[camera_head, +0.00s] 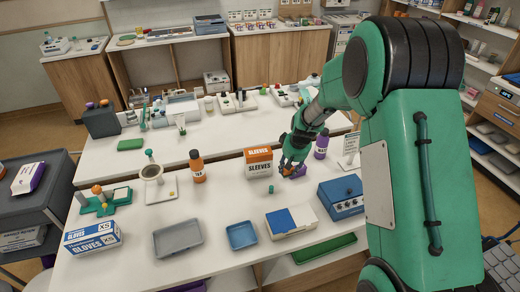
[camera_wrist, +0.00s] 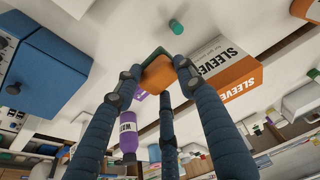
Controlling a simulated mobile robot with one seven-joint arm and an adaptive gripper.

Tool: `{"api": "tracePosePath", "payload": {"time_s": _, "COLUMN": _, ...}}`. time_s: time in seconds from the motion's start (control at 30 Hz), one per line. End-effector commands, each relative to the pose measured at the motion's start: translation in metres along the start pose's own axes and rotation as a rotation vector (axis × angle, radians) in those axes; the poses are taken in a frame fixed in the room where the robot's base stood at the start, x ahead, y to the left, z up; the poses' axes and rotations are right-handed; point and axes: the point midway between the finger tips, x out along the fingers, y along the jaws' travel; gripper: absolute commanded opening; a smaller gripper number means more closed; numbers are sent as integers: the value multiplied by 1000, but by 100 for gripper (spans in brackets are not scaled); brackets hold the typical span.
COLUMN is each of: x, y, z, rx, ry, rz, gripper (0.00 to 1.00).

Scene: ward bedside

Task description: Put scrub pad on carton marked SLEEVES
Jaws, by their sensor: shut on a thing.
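The carton marked SLEEVES (camera_head: 259,169), orange and white, stands upright on the white table in the head view. It also shows right of my fingers in the wrist view (camera_wrist: 222,68). My gripper (camera_head: 291,168) is just right of the carton, low over the table. In the wrist view its dark blue fingers (camera_wrist: 155,72) are shut on the scrub pad (camera_wrist: 158,78), which has an orange body and a green edge. The pad is apart from the carton in the wrist view. Its underside is hidden, and in the head view my gripper covers most of it.
A purple-labelled bottle (camera_head: 321,145) stands behind right of my gripper. A small green cylinder (camera_head: 270,188) is in front of the carton, an orange bottle (camera_head: 197,166) to its left. A blue box (camera_head: 341,198), blue-white box (camera_head: 291,221) and blue tray (camera_head: 241,236) lie nearer.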

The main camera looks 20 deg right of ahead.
Motion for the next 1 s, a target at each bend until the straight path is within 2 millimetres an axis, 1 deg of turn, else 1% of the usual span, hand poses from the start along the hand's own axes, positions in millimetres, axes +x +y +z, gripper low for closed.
{"api": "tracePosePath", "payload": {"time_s": 0.03, "x": -13, "y": -13, "z": -6, "rx": 2, "ry": -1, "rz": 1, "gripper": 14}}
{"api": "tracePosePath", "payload": {"time_s": 0.2, "x": -34, "y": -49, "z": -18, "rx": 31, "ry": -2, "rz": 10, "gripper": 14}}
{"api": "tracePosePath", "payload": {"time_s": 0.3, "x": -44, "y": -66, "z": -23, "rx": 46, "ry": -2, "rz": 15, "gripper": 14}}
{"api": "tracePosePath", "payload": {"time_s": 0.43, "x": -53, "y": -83, "z": -27, "rx": 61, "ry": -1, "rz": 19, "gripper": 14}}
{"api": "tracePosePath", "payload": {"time_s": 0.63, "x": -58, "y": -94, "z": -30, "rx": 73, "ry": 1, "rz": 22, "gripper": 14}}
{"api": "tracePosePath", "payload": {"time_s": 1.0, "x": -57, "y": -94, "z": -30, "rx": 74, "ry": 0, "rz": 23, "gripper": 13}}
